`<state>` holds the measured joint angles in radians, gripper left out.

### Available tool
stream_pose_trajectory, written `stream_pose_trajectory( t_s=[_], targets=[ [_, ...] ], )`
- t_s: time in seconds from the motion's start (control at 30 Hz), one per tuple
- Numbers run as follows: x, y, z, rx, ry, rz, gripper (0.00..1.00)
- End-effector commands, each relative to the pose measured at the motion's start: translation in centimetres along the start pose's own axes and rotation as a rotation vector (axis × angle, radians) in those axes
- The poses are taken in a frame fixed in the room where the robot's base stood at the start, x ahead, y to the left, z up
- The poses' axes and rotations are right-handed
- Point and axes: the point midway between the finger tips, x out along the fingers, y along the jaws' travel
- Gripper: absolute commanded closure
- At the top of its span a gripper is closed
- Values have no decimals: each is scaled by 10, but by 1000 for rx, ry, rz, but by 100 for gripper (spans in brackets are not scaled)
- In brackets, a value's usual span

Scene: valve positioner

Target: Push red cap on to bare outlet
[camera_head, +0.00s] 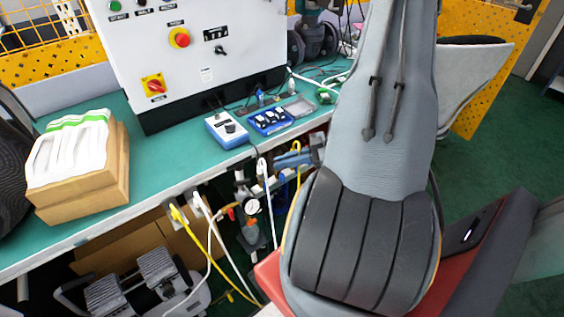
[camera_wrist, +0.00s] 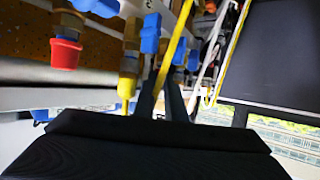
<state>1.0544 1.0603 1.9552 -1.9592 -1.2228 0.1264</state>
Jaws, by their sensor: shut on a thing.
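In the wrist view a red cap (camera_wrist: 66,53) sits on a brass fitting (camera_wrist: 68,22) at the upper left. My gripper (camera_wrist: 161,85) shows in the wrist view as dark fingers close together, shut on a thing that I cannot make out. Blue valve handles (camera_wrist: 150,33) are above the fingers. A yellow connector (camera_wrist: 128,85) hangs from another brass fitting just left of the fingers. I cannot pick out a bare outlet for certain. In the head view my own arm hides the gripper.
Yellow and white hoses (camera_head: 207,245) hang below the green bench (camera_head: 172,155). A gauge (camera_head: 252,206) is among the fittings there. A control box (camera_head: 195,55), a blue meter (camera_head: 226,130) and a wooden block (camera_head: 80,190) with white gloves stand on the bench.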

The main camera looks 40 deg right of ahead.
Motion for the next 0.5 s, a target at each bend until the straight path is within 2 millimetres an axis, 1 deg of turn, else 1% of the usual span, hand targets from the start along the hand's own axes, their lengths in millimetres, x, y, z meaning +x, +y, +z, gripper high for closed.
stream_pose_trajectory(
  t_s=[0.2,0.23,0.33,0.5],
  targets=[
    [1,0,3,0,0,0,100],
    [1,0,3,0,0,0,84],
    [1,0,3,0,0,0,68],
    [1,1,2,-1,-1,2,68]
  ],
)
